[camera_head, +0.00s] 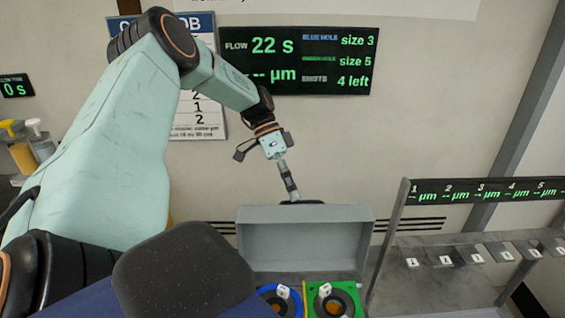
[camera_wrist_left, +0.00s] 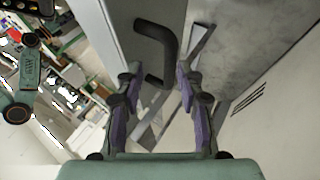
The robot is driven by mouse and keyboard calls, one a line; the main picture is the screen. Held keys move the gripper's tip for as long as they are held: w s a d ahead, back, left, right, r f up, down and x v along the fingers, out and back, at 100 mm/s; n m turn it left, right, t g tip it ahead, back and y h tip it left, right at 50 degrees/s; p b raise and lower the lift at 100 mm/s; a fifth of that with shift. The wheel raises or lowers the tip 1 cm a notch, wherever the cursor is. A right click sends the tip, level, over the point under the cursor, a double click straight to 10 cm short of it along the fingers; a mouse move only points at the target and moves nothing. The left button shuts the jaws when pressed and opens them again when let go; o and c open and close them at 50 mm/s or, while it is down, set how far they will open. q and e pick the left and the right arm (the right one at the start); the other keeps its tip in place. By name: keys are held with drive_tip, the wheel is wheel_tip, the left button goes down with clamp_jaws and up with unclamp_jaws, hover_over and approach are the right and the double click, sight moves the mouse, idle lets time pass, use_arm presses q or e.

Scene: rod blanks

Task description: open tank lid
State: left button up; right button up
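The tank's grey lid (camera_head: 305,238) stands raised, with its hollow inner side facing me in the head view. Its black bent handle (camera_wrist_left: 158,48) shows on the lid's outer face in the left wrist view. In the head view only a dark bit of the handle shows above the lid's top edge. My left gripper (camera_head: 290,187) is behind and above that edge. In the left wrist view its two purple-padded fingers (camera_wrist_left: 158,80) stand apart, with the handle just beyond and between the tips, not clamped. The right gripper is not in view.
Below the lid are a blue-rimmed hole (camera_head: 280,301) and a green-plated hole (camera_head: 334,300). A rack with numbered slots (camera_head: 470,254) stands to the right. A green-lettered display (camera_head: 298,62) hangs on the wall behind. Pump bottles (camera_head: 20,150) stand at far left.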

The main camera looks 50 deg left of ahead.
use_arm(q)
drive_tip(key=v, duration=0.9)
drive_tip(key=shift+a+r, duration=0.2)
drive_tip(key=shift+s, duration=0.1)
